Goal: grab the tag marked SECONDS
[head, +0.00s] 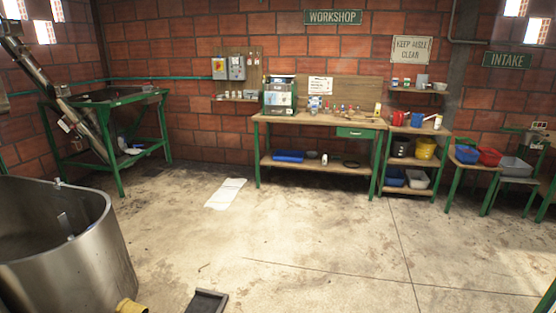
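I cannot make out a tag marked SECONDS anywhere in the head view; small items on the far benches and boards are too small to read. Several small objects stand on the workbench (300,118) under the WORKSHOP sign (333,17). A board (240,68) with grey boxes and small items hangs on the brick wall left of the bench. My gripper is not in view.
A large steel tank (105,245) fills the lower left, with a green-framed stand (118,165) and sloping metal tube (75,120) behind. A white sheet (226,193) and a dark tray (207,301) lie on the floor. Shelves (415,128) stand right of the bench. The middle floor is clear.

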